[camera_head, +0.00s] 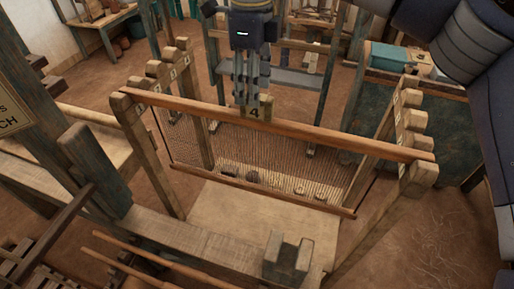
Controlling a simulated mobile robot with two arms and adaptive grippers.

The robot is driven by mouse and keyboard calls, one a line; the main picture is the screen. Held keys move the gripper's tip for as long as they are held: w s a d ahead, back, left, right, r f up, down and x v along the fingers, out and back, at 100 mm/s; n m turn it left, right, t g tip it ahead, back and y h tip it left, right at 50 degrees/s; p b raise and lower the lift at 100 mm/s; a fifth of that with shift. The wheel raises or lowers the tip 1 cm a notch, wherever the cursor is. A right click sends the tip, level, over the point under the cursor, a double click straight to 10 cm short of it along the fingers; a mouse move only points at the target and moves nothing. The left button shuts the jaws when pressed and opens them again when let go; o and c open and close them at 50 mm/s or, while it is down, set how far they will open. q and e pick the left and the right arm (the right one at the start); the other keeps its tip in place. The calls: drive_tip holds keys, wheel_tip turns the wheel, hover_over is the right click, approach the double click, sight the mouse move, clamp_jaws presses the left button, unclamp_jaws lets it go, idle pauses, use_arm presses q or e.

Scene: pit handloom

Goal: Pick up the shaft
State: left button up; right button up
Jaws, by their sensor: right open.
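The shaft is a long frame with a reddish-brown wooden top bar (330,133), a lower bar (262,190) and a screen of fine cords (285,160) between them. Its top bar rests across the notched wooden posts at left (150,140) and right (405,150). My right gripper (250,101) points down at the top bar, left of its middle, beside a small plate marked 4 (254,113). Its fingers look open. I cannot tell whether they touch the bar. My left gripper is not in view.
Numbered wooden blocks top the posts on both sides. A bluish frame (285,78) stands behind. Brown floor (440,235) is clear at lower right.

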sight(257, 115)
drive_tip(key=shift+s+d+f, duration=0.1)
drive_tip(key=shift+s+f, duration=0.15)
drive_tip(key=shift+f, duration=0.25)
drive_tip(key=shift+s+f, duration=0.25)
drive_tip(key=shift+f, duration=0.2)
drive_tip(key=shift+w+d+f+p, duration=0.1)
drive_tip(key=shift+f+p, duration=0.25)
drive_tip(key=shift+p, duration=0.2)
drive_tip(key=f, duration=0.1)
drive_tip(key=f+p, duration=0.2)
drive_tip(key=f, duration=0.1)
drive_tip(key=shift+s+d, duration=0.3)
drive_tip(key=shift+f, duration=0.2)
drive_tip(key=shift+w+f, duration=0.1)
drive_tip(key=shift+f, duration=0.05)
clamp_jaws()
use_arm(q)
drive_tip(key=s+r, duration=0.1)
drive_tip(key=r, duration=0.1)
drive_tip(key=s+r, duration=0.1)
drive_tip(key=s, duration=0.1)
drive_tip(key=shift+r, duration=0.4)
